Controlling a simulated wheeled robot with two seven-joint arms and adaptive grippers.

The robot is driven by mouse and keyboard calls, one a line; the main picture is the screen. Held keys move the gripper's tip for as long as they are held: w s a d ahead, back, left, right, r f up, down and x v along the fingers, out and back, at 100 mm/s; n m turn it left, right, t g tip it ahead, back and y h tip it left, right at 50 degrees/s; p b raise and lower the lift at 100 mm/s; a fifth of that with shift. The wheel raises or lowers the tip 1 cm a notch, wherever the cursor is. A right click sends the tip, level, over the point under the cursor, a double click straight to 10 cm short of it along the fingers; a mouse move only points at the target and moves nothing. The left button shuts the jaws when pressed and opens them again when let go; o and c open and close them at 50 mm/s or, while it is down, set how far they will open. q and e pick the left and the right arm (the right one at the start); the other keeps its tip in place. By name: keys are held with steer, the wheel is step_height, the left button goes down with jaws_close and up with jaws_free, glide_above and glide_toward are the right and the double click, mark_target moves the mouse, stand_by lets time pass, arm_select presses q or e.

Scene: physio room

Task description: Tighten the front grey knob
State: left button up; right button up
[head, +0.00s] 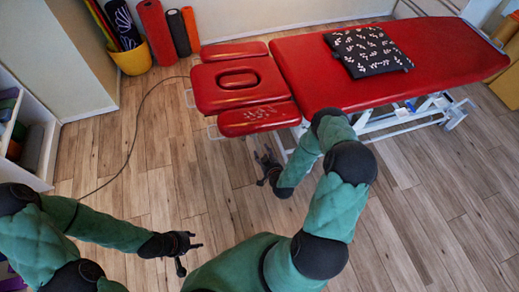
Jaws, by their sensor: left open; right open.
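The red treatment table (390,60) stands at the top of the head view, with its split red head section (238,84) at its left end. I cannot make out the front grey knob; the pads or my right arm may hide it. My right gripper (265,158) is open and empty, low beside the white table frame, just below the nearer armrest pad (258,118) in the picture. My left gripper (189,254) is open and empty over the wooden floor, well away from the table.
A dark patterned cushion (368,51) lies on the table. A yellow bucket (134,59) with rolled mats stands at the back left. A white shelf (40,155) is at the left edge. A dark cable (133,135) crosses the otherwise clear floor (150,180).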

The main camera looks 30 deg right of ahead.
mark_target(256, 142)
steer(key=shift+b+x, duration=0.35)
steer(key=shift+x, duration=1.9)
jaws_close()
